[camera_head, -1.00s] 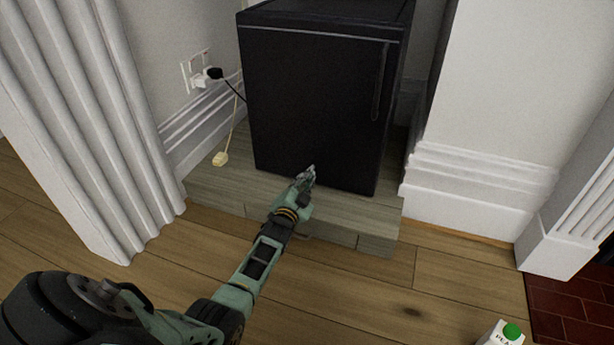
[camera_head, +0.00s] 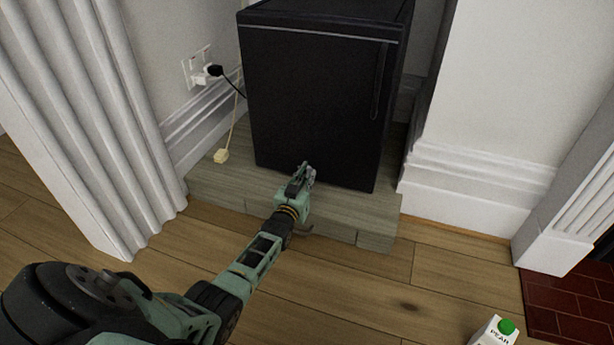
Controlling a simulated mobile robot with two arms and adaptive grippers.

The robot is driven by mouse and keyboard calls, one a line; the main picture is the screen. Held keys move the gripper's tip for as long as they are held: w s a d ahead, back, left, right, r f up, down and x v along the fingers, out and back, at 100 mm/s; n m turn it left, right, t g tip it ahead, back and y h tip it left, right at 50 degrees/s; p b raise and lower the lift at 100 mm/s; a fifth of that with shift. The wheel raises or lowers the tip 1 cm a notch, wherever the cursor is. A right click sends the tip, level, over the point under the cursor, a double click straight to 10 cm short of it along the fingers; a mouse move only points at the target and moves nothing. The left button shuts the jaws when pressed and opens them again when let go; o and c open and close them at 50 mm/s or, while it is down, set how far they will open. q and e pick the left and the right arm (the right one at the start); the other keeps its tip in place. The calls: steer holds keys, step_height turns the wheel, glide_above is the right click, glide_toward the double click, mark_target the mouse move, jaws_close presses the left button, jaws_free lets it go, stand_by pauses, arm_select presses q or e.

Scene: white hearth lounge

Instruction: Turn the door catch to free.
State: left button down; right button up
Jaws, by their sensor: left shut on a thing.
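A black mini fridge (camera_head: 315,95) stands in the alcove with its door shut and a long vertical handle (camera_head: 380,80) at the door's right side. My left gripper (camera_head: 307,170) is at the bottom of the door, near its middle, and is shut. The door catch is too small and too covered by the gripper's fingers to make out, so its turn cannot be read. My right gripper is not in view.
The fridge stands on a low wooden plinth (camera_head: 225,190). A fluted white column (camera_head: 90,130) is at the left and a white wall at the right. A plug and cord (camera_head: 214,71) are on the left wall. A carton with a green cap (camera_head: 497,333) is at the bottom right.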

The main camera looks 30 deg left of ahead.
mark_target(311, 144)
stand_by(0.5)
arm_select(q)
steer(key=c, duration=1.8)
jaws_free()
steer(key=shift+o, duration=0.2)
step_height(311, 144, up, 10)
steer(key=shift+f, duration=0.1)
